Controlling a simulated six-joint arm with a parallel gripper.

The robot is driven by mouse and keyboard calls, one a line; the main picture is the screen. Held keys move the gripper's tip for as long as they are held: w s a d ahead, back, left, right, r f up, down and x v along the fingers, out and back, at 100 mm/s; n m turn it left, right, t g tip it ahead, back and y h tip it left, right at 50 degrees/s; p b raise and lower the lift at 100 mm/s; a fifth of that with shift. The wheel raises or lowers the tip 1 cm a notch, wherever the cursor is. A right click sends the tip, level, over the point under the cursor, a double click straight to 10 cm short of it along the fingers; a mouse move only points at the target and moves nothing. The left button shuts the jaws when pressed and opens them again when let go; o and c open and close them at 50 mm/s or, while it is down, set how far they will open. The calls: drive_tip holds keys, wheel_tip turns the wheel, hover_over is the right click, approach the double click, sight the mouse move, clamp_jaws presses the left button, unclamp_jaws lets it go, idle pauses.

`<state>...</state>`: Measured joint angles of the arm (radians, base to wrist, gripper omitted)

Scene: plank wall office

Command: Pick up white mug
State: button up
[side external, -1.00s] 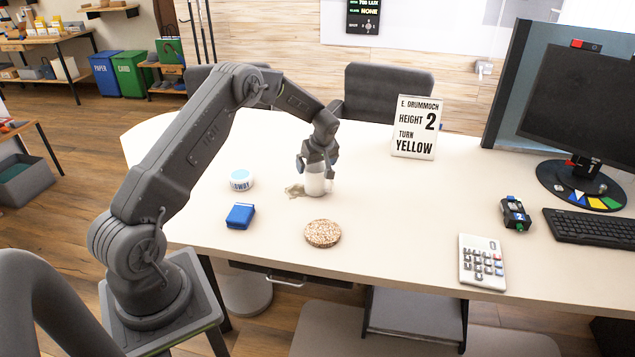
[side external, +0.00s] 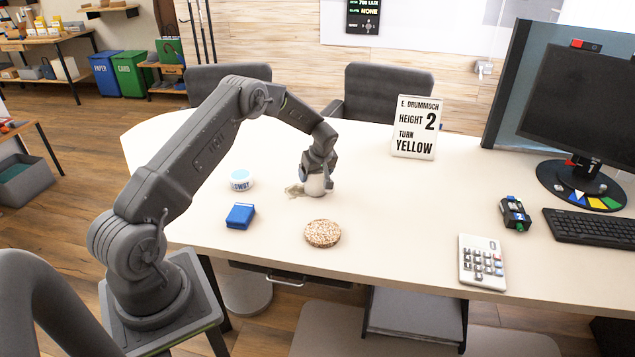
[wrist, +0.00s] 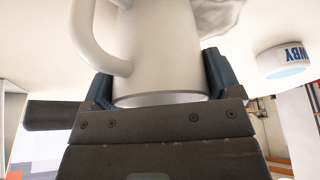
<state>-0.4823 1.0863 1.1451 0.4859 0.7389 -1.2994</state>
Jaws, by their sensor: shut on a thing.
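The white mug (side external: 315,185) stands on the desk in the side external view, partly hidden by my gripper. In the wrist view the mug (wrist: 158,50) fills the middle, with its handle on the left and its rim close to the gripper's body. My gripper (side external: 316,178) is lowered over the mug from above. In the wrist view its two dark fingers (wrist: 160,80) are on either side of the mug, shut on its body. The mug looks upright, and I see no clear gap between it and the desk.
A blue box (side external: 240,216), a round white tin (side external: 241,180) and a round cork coaster (side external: 323,233) lie nearby. A sign (side external: 414,127) stands behind. A calculator (side external: 482,261), keyboard (side external: 590,227) and monitor (side external: 583,110) are at the right. The desk (side external: 400,215) is clear between them.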

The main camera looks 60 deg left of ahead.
drive_tip(key=shift+c, duration=0.8)
drive_tip(key=shift+r, duration=0.1)
